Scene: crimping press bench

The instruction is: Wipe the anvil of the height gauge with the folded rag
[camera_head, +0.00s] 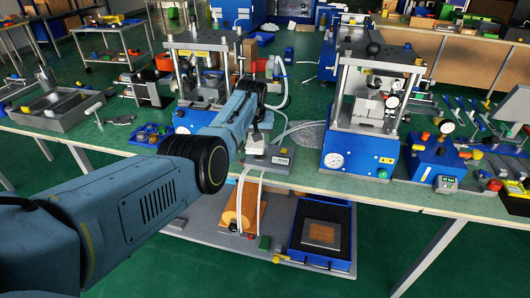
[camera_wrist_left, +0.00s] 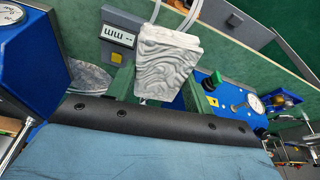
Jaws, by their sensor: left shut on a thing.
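The folded rag (camera_wrist_left: 165,58) is a pale grey, wavy-patterned pad in the left wrist view. My left gripper (camera_wrist_left: 158,88) is shut on it, with a green finger on each side. The height gauge (camera_head: 279,162) has a grey base on the bench; its display face (camera_wrist_left: 118,38) and yellow button show beside the rag in the wrist view. In the head view the rag (camera_head: 256,146) shows as a small pale patch over the gauge, below my wrist. The anvil is hidden, and I cannot tell whether the rag touches it. My right gripper is out of view.
A blue press (camera_head: 362,145) with a white dial stands right of the gauge, and another press (camera_head: 199,85) stands behind my arm. A blue gauge box (camera_head: 436,165) is further right. Pale hoses (camera_head: 282,88) run behind the gauge. A blue tray (camera_head: 324,237) sits on the lower shelf.

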